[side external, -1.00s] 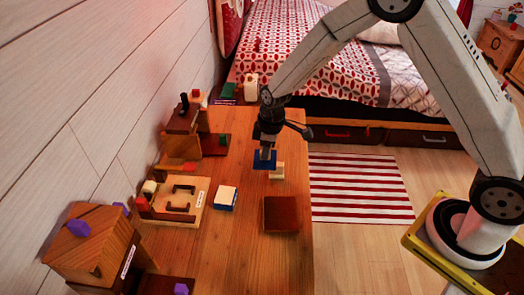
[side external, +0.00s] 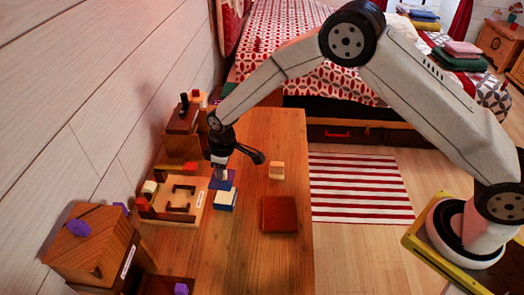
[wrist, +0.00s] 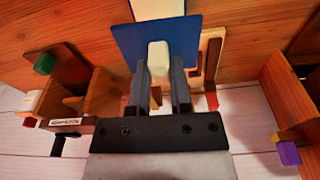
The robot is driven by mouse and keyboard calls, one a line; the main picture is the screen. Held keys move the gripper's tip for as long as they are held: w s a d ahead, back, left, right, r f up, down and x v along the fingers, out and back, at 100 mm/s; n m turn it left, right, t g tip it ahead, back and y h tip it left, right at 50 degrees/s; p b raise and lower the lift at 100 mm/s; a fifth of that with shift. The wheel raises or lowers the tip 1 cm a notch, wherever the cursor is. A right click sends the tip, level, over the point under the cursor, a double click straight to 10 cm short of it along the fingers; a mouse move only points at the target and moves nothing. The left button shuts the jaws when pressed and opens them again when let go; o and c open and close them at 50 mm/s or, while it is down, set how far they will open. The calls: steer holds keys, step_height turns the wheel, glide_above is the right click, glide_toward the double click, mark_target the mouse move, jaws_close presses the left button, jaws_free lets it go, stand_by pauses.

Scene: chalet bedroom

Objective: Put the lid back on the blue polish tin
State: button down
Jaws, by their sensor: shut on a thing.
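My gripper (side external: 221,170) is shut on the pale knob (wrist: 158,60) of a flat blue square lid (side external: 224,182). The lid (wrist: 128,44) spreads out beyond my fingertips in the wrist view. The polish tin (side external: 225,201), a small blue box with a cream top, stands on the wooden table just in front of the lid in the side view. Its cream top (wrist: 156,8) shows past the lid's far edge in the wrist view. The lid is held off to one side of the tin, toward the back, and does not cover it. The gap in height is hard to tell.
A wooden tray (side external: 178,213) with dark raised pieces lies left of the tin. Wooden box units (side external: 96,240) line the wall. The table's right side is largely clear.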

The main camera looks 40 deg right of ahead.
steer(key=shift+f, duration=0.1)
steer(key=shift+f, duration=3.05)
steer(key=shift+f, duration=0.2)
stand_by(0.5)
jaws_free()
stand_by(0.4)
steer(key=shift+r, duration=3.5)
